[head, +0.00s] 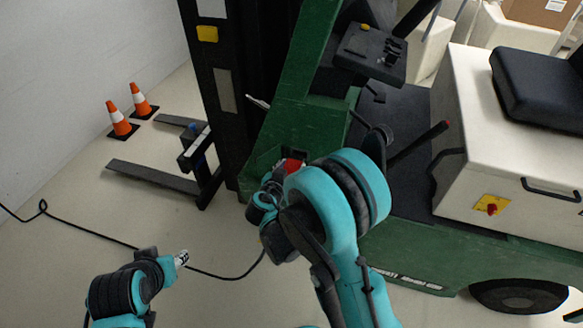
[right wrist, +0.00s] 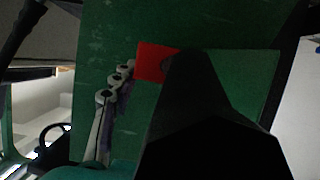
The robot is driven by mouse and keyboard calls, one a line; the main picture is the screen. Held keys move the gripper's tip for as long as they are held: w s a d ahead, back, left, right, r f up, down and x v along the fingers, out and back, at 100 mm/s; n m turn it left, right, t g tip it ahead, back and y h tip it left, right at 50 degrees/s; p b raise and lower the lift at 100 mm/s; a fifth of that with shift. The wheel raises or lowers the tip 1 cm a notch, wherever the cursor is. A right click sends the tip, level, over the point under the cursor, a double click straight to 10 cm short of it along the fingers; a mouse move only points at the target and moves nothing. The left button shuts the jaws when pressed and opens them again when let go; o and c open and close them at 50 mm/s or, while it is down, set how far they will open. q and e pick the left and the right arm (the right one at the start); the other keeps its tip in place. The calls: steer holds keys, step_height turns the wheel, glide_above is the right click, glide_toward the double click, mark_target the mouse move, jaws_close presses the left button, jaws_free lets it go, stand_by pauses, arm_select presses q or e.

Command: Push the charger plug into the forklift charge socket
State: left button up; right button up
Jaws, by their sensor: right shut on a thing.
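The red charger plug (head: 292,166) is at the green side of the forklift (head: 300,120), at a dark recess (head: 297,153) that looks like the charge socket. My right gripper (head: 272,186) is shut on the plug. In the right wrist view the red plug (right wrist: 152,62) is against the green panel (right wrist: 105,45), with the gripper's finger links (right wrist: 118,80) beside it. A large black shape covers the middle there, so the socket mouth is hidden and I cannot tell how deep the plug sits. My left gripper (head: 181,258) is empty, low at the left.
A black cable (head: 215,277) runs across the floor from near my right gripper to the left. The forks (head: 150,177) and two orange cones (head: 120,120) are at the left. A lever (head: 420,142) and the white seat box (head: 470,140) stand right of my right arm.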

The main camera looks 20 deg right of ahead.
mark_target(297, 157)
steer(key=shift+w+d, duration=0.55)
steer(key=shift+w, duration=0.25)
steer(key=shift+w+d, duration=0.5)
steer(key=shift+w, duration=0.3)
stand_by(0.6)
steer(key=o, duration=1.5)
steer(key=shift+c, duration=0.2)
steer(key=shift+s+a, duration=0.1)
steer(key=v, duration=1.1)
steer(key=shift+s+a+r, duration=0.15)
steer(key=shift+s+a, duration=0.05)
steer(key=shift+s, duration=0.15)
steer(key=shift+d, duration=0.1)
